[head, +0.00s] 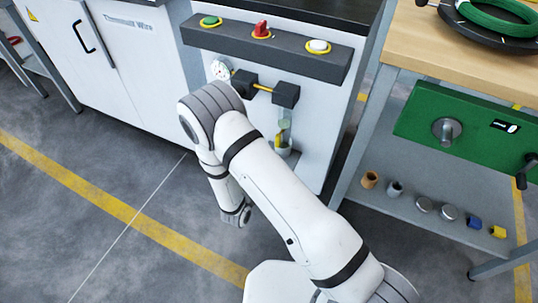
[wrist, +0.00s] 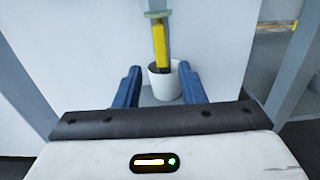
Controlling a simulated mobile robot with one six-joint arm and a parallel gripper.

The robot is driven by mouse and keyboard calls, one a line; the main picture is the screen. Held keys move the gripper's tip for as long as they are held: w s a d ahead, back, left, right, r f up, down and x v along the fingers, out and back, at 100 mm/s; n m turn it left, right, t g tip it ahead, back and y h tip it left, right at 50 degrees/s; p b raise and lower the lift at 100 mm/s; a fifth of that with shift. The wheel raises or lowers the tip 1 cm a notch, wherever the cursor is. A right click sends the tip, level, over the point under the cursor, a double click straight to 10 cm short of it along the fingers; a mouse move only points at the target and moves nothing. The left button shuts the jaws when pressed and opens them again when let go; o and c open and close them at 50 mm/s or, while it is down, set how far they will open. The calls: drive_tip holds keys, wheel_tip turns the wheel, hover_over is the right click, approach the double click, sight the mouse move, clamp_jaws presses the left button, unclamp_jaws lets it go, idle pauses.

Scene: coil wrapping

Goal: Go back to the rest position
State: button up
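My gripper (wrist: 159,70) shows in the wrist view as two blue fingers standing apart with nothing held between them. In the head view my white arm reaches up from the lower right, bends, and its far end hangs low by the cabinet front; the fingers cannot be made out there. Ahead of the open fingers, in the wrist view, a white cup (wrist: 164,87) sits under a yellow and black piece (wrist: 160,45). The cup (head: 285,151) also shows at the cabinet front in the head view.
A white cabinet (head: 120,60) carries a dark bar (head: 225,40) with green, red and white buttons. At right a wooden-topped bench (head: 440,50) holds a green coil (head: 495,15), with small parts on its lower shelf (head: 430,175). Grey floor (head: 60,230) at left is clear.

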idle(0.3)
drive_tip(key=s+d+r+m+g+h+p, duration=0.1)
drive_tip(key=d+r+m+g+h+p, duration=0.4)
drive_tip(key=d+r, duration=0.45)
drive_tip(key=d+r+m+g+h+p, duration=0.35)
drive_tip(key=d+r+m, duration=0.3)
drive_tip(key=r, duration=0.65)
drive_tip(key=s+d+r+m+g+y+p, duration=0.2)
drive_tip(key=s+d+r+m+g+p, duration=0.2)
drive_tip(key=r, duration=0.3)
drive_tip(key=s+d+r+m+g+y+p, duration=0.1)
drive_tip(key=s+d+r+m+g+p, duration=0.25)
drive_tip(key=s+r+m, duration=0.2)
drive_tip(key=s+r+m+y+p, duration=0.3)
drive_tip(key=r+y+p, duration=0.1)
drive_tip(key=r, duration=0.3)
drive_tip(key=s+a+r+m+t+y+p, duration=0.1)
drive_tip(key=s+r+m+y+p, duration=0.2)
drive_tip(key=r, duration=0.5)
drive_tip(key=s+a+r+m+y+p, duration=0.1)
drive_tip(key=s+r+m+y+p, duration=0.2)
drive_tip(key=r+p, duration=0.4)
drive_tip(key=shift+a+r+m+t+y, duration=0.3)
drive_tip(key=shift+r+m+y, duration=0.15)
drive_tip(key=shift+m+y, duration=0.45)
